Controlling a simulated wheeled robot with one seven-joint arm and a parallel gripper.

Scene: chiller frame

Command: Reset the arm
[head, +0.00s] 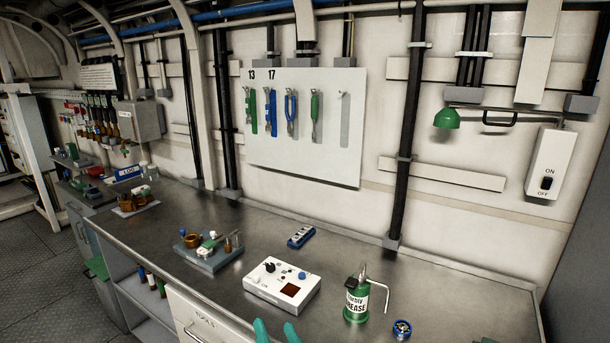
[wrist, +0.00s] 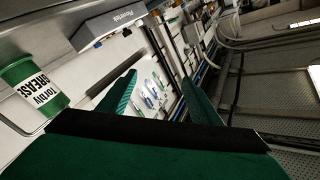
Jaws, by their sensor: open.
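My gripper (head: 276,332) shows in the head view only as two teal fingertips at the bottom edge, in front of the white control box. In the wrist view my gripper (wrist: 162,90) is open, its two green fingers apart with no object held between them. The rest of my arm is out of the head view. The wrist picture is strongly tilted.
A green grease can (head: 356,302) with a bent spout stands right of the white control box (head: 282,285); the can also shows at left in the wrist view (wrist: 32,85). A blue device (head: 301,236) lies behind. Tools hang on a white wall board (head: 330,160).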

